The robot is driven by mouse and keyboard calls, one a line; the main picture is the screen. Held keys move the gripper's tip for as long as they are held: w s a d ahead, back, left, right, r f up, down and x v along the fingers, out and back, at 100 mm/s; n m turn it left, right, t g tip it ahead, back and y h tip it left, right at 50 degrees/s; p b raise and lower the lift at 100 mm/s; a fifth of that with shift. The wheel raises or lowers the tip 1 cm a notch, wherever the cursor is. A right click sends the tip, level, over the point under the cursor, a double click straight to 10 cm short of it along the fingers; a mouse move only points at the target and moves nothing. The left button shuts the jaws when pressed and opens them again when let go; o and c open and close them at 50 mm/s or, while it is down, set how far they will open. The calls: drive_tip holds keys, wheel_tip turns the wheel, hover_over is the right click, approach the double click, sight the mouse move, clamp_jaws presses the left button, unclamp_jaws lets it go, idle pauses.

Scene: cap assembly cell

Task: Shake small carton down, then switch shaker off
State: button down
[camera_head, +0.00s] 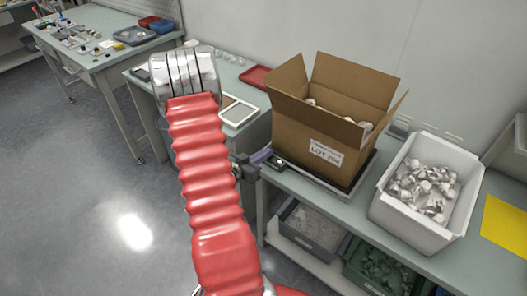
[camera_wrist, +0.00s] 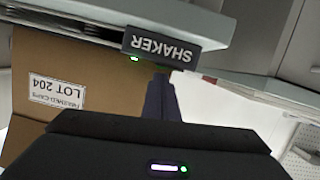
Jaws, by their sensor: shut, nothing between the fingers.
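A brown open-topped carton (camera_head: 318,125) labelled LOT 204 stands upright with its flaps spread, and a few pale pieces show inside. It rests on the flat shaker plate (camera_head: 345,190) on the bench. Its printed side also shows inverted in the wrist view (camera_wrist: 105,92). The shaker's small dark control box (camera_head: 276,162) is at the plate's front left corner. In the wrist view its SHAKER panel (camera_wrist: 160,47) is upside down with a green light lit. My gripper (camera_head: 261,156) is shut and empty, its fingertips close to the panel. I cannot tell whether they touch it.
A white bin (camera_head: 386,210) of pale caps stands right of the carton. A yellow sheet (camera_head: 504,221) lies farther right. Crates of parts (camera_head: 310,235) sit on the shelf below. A red tray (camera_head: 256,76) and white frame (camera_head: 238,111) lie left. The floor at left is clear.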

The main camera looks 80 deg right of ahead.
drive_tip(key=shift+f, duration=0.15)
drive_tip(key=shift+s+a+f, duration=0.1)
drive_tip(key=shift+s+f, duration=0.1)
drive_tip(key=shift+f, duration=0.25)
drive_tip(key=shift+s+a+f, duration=0.15)
drive_tip(key=shift+s+f, duration=0.05)
drive_tip(key=shift+f, duration=0.05)
drive_tip(key=shift+s, duration=0.1)
drive_tip(key=shift+r, duration=0.5)
drive_tip(key=w+a+r, duration=0.4)
drive_tip(key=a+r, duration=0.2)
drive_tip(key=a, duration=0.2)
drive_tip(key=shift+a+r, duration=0.2)
drive_tip(key=shift+a, duration=0.2)
idle(0.6)
